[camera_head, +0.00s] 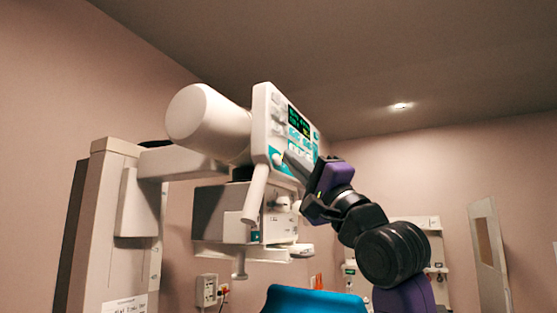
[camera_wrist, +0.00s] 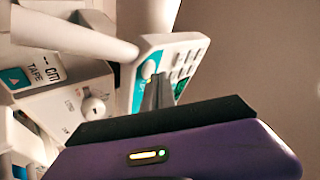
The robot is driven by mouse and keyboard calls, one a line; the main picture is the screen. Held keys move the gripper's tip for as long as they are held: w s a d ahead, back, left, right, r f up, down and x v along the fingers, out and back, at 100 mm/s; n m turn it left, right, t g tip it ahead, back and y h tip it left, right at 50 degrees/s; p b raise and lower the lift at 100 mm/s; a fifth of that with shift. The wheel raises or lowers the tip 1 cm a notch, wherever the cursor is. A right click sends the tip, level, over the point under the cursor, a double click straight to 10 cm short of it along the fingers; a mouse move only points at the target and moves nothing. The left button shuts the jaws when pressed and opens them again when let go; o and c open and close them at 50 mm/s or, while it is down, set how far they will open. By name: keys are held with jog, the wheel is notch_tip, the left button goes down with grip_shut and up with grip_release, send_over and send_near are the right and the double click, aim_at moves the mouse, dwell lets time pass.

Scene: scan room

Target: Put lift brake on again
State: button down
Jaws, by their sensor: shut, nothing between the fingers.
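The X-ray tube head's control panel (camera_head: 272,125) is a white box with a dark display and teal key areas. It stands high in the middle of the head view, and its face shows at a steep angle in the wrist view (camera_wrist: 139,75). My gripper (camera_head: 287,157) is shut and empty, its fingertips at the lower part of the panel face. In the wrist view the closed fingers (camera_wrist: 156,84) point at the panel near a pale round knob or button (camera_wrist: 149,69). I cannot tell whether they touch it. The lift brake's label is not readable.
The white tube housing (camera_head: 208,124) and a handle (camera_head: 255,194) are left of my gripper. The collimator box (camera_head: 222,220) with a knob (camera_wrist: 93,106) hangs below. A white column (camera_head: 105,220) stands left. A blue chair or couch top (camera_head: 312,300) is below. Free air lies right of the panel.

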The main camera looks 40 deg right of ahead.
jog(key=shift+w+a, duration=0.1)
jog(key=shift+w, duration=0.25)
dwell(0.4)
jog(key=shift+s, duration=0.1)
dwell(0.3)
jog(key=shift+s+d, duration=0.25)
jog(key=shift+s, duration=0.4)
jog(key=shift+s+d, duration=0.3)
jog(key=shift+s, duration=0.5)
jog(key=shift+s+d, duration=0.25)
jog(key=shift+s, duration=0.55)
jog(key=shift+s+d, duration=0.3)
jog(key=shift+s, duration=0.5)
